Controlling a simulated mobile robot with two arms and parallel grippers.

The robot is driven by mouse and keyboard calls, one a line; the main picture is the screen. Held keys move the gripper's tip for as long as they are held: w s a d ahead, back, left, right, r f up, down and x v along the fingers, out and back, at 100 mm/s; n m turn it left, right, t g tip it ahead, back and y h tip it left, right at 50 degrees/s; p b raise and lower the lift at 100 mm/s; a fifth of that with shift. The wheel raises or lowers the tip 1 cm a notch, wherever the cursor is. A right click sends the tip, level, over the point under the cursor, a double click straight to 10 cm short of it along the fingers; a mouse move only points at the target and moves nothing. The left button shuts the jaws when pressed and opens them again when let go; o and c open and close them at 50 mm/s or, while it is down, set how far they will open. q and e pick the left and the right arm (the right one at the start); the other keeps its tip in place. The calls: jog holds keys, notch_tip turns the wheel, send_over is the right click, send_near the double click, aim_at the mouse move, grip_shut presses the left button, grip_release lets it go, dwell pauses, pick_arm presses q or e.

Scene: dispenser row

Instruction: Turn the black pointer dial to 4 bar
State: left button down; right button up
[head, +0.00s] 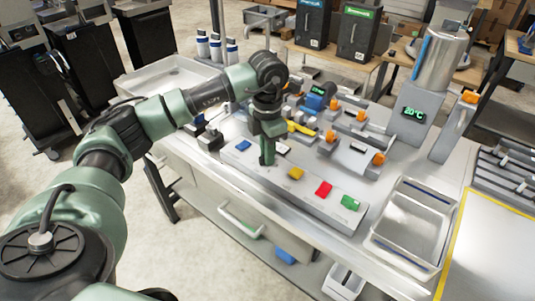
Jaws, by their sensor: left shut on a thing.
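My left gripper (267,158) reaches down onto the long grey panel (310,203) at the front of the bench. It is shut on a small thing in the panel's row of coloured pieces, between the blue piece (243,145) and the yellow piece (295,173). The jaws hide that thing; by its place it appears to be the black pointer dial. I cannot see its pointer or scale, so its setting cannot be read. My right gripper is not in view.
A red piece (323,188) and a green piece (350,204) sit further right on the panel. Behind it stand several devices with orange knobs (378,159). An empty clear bin (415,222) is at right, near a dispenser showing 20 °C (413,114). White-and-blue bottles (216,48) stand at back left.

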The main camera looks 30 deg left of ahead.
pick_arm(q)
jog(key=shift+r, duration=0.1)
dwell(0.3)
jog(key=c, duration=1.4)
grip_release()
jog(key=shift+c, duration=0.2)
notch_tip(320, 180, up, 8)
jog(key=shift+f+b, duration=0.1)
jog(key=shift+b, duration=0.6)
jog(key=shift+f, duration=0.1)
